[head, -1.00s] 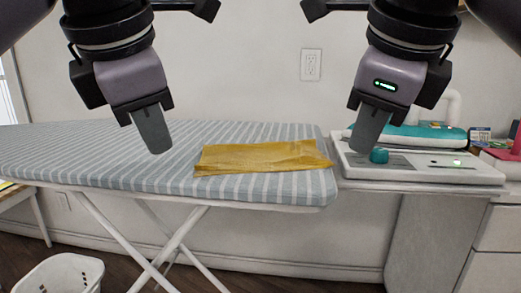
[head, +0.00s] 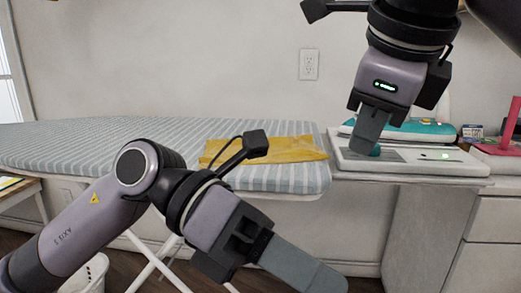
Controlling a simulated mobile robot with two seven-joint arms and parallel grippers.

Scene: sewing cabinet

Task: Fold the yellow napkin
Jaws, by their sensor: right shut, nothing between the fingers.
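The yellow napkin (head: 290,149) lies flat as a long strip on the striped ironing board (head: 90,141), near the board's right end. Part of my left arm covers a bit of its left side. My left gripper (head: 310,272) is low in front of the board, pointing down to the right, clear of the napkin. I see its fingers side-on and cannot tell whether they are open. My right gripper (head: 368,140) is shut and empty, pointing down to the right of the napkin, in front of the iron station.
A white iron station (head: 450,168) with a teal iron (head: 425,132) stands right of the board. A pink object (head: 512,125) is at the far right. A white basket (head: 95,272) is on the floor at lower left. The board's left part is clear.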

